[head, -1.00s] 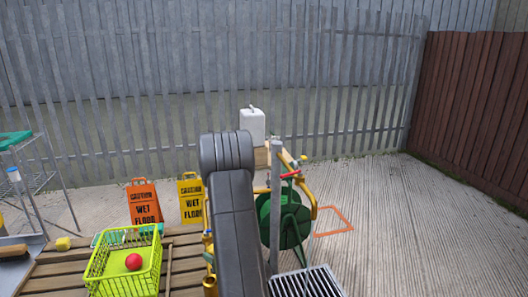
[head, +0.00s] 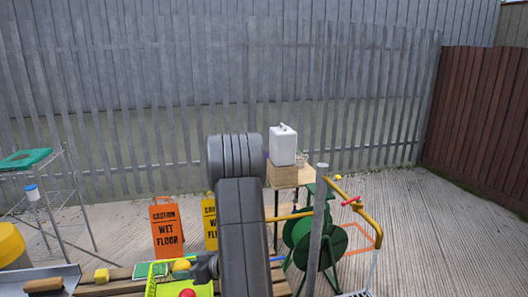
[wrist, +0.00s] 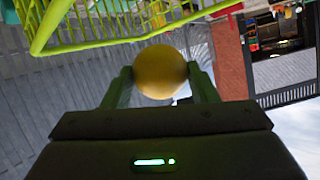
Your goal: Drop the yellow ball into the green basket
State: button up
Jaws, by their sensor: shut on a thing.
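The yellow ball (wrist: 161,71) is between the two fingers of my gripper (wrist: 162,84) in the wrist view, and the jaws are shut on it. In the head view the ball (head: 181,265) shows at the bottom, left of my arm, with the gripper (head: 192,267) partly hidden. The lime-green basket (head: 151,283) is cut off by the bottom edge there, just below the ball in the picture. Its rim and mesh (wrist: 135,35) cross the top of the wrist view, near the ball; I cannot tell whether the ball is over the opening.
A red ball (head: 187,293) shows at the basket. Wet-floor signs (head: 166,229) stand behind. A green hose reel (head: 316,240) and a small table with a white canister (head: 283,145) stand right of my arm.

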notch_tip(320, 180, down, 5)
jog(key=b, duration=0.3)
jog(key=shift+r, duration=0.1)
jog(key=o, duration=1)
jog(key=shift+o, duration=0.2)
jog(key=v, duration=1.3)
jog(key=shift+d+r+b, duration=0.15)
jog(key=shift+d+b, duration=0.2)
jog(key=shift+a, duration=0.1)
